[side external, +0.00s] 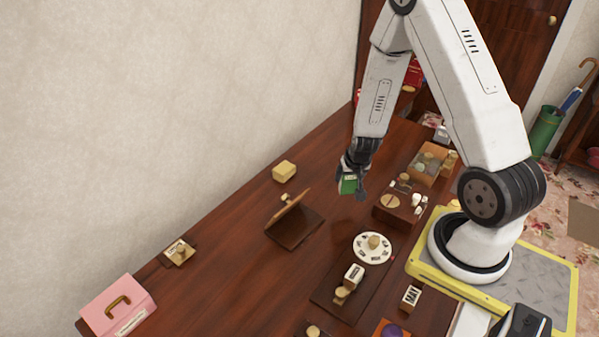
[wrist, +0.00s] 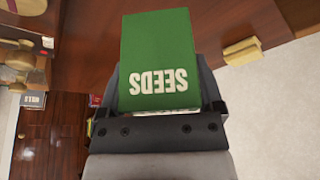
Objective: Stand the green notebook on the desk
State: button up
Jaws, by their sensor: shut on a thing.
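The green notebook (wrist: 157,52) is held in my gripper (wrist: 165,95). Its cover carries the white word SEEDS, upside down in the wrist view. My gripper is shut on it, with a finger at each side of the notebook. In the side external view the green notebook (side external: 348,185) hangs below my gripper (side external: 352,180), over the far middle part of the dark wooden desk (side external: 225,240). It seems to be above the desk top, but the exact gap cannot be told.
A yellow block (side external: 284,171) lies left of my gripper. A tilted wooden stand (side external: 293,228) is in front. A wooden box (side external: 395,210) and an orange tray (side external: 430,163) stand at right. A white dial (side external: 373,248) and a pink case (side external: 117,306) are nearer. Desk around the yellow block is clear.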

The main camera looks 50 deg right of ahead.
aim_at(349, 188)
jog(key=shift+f, duration=1.35)
jog(key=shift+f, duration=0.1)
jog(key=shift+f, duration=1.65)
jog(key=shift+f, duration=0.15)
jog(key=o, duration=1)
jog(key=shift+v, duration=6.15)
